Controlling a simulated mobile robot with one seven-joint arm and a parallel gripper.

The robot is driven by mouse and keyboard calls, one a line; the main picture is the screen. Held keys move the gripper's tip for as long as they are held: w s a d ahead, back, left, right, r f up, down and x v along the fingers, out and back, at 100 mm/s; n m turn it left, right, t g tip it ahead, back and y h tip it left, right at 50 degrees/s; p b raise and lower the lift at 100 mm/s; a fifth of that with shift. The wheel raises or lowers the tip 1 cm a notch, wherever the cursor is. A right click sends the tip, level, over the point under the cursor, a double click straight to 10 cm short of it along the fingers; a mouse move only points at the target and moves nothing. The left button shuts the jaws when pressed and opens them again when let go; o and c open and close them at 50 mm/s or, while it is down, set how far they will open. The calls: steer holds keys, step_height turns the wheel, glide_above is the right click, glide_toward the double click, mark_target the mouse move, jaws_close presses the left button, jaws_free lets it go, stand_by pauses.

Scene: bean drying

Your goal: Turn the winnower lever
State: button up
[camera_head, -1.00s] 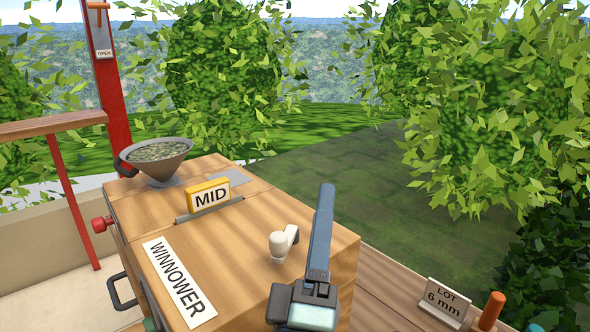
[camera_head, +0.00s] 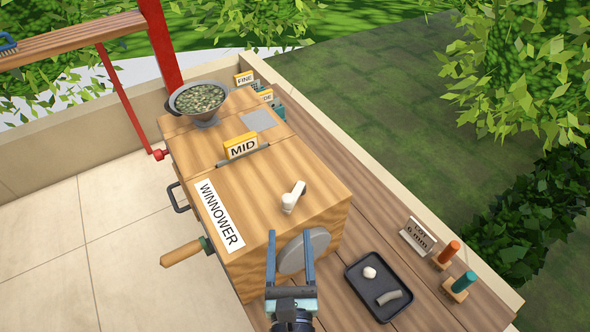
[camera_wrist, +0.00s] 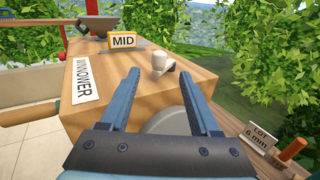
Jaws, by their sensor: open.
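The winnower (camera_head: 262,215) is a wooden box with a WINNOWER label on its top. A small white lever (camera_head: 292,197) with a bent arm stands on the top near the front right edge; it also shows in the wrist view (camera_wrist: 160,63). A crank with a wooden handle (camera_head: 183,252) sticks out of the left side. My gripper (camera_head: 290,238) is open and empty, in front of the box's near end. In the wrist view the lever appears beyond and between the open fingertips (camera_wrist: 160,75), apart from them. My fingers partly cover a grey disc (camera_head: 304,251) at that end.
A hopper of beans (camera_head: 200,98) and a yellow MID plate (camera_head: 241,146) stand on the box. A dark tray (camera_head: 352,270) with two small pieces, a LOT 6 mm sign (camera_head: 418,236), and orange (camera_head: 449,252) and teal (camera_head: 463,283) pegs are at the right.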

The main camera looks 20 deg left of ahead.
mark_target(294, 193)
steer(key=p+x, duration=0.1)
steer(key=x, duration=1.2)
jaws_close()
stand_by(1.3)
